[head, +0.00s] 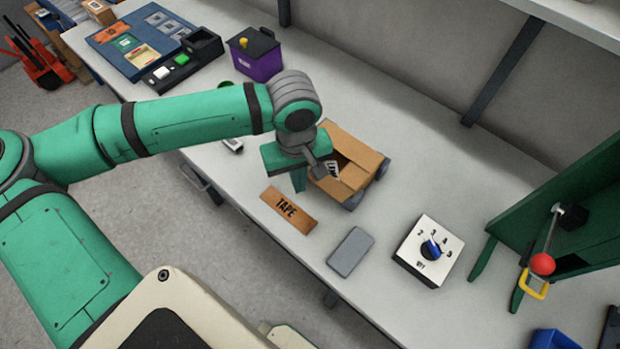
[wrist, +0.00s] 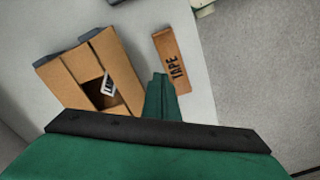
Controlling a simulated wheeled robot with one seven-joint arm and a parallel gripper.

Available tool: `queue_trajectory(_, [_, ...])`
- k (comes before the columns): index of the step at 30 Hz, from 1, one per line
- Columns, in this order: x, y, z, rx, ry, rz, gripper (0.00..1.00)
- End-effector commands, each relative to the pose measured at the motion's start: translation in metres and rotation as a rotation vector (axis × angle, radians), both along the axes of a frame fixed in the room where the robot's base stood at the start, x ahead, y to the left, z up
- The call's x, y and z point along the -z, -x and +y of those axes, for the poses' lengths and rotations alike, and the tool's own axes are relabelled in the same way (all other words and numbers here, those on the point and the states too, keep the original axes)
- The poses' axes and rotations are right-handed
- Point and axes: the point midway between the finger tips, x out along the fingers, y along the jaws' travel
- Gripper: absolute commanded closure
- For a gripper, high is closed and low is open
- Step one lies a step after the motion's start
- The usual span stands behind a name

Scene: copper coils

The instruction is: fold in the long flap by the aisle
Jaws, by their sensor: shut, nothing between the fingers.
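An open cardboard box (head: 364,157) stands on the bench, and it also shows in the wrist view (wrist: 72,74). Brown panels cover part of its top around a dark opening (wrist: 92,90). A white printed label (wrist: 108,83) shows at the opening. My arm covers the box's aisle side in the head view, so I cannot tell how the long flap there lies. My gripper (head: 299,182) is shut and empty, pointing down beside the box on its aisle side. In the wrist view its fingers (wrist: 160,92) lie between the box and the tape strip. Contact with the box cannot be told.
A brown strip marked TAPE (head: 289,210) lies close to my gripper by the bench edge. A grey slab (head: 350,251) and a dial box (head: 428,250) lie to the right. A purple bin (head: 255,56) stands behind. Dark grey blocks (head: 382,168) sit at the box's corners.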

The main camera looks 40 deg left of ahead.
Motion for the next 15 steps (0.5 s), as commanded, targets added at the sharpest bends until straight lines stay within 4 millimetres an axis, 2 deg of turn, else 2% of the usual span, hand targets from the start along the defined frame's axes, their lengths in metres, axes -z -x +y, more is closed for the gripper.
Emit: queue_trajectory(15, [0.0053, -0.0002, -0.0003, 0.0, 0.0, 0.0, 1.0])
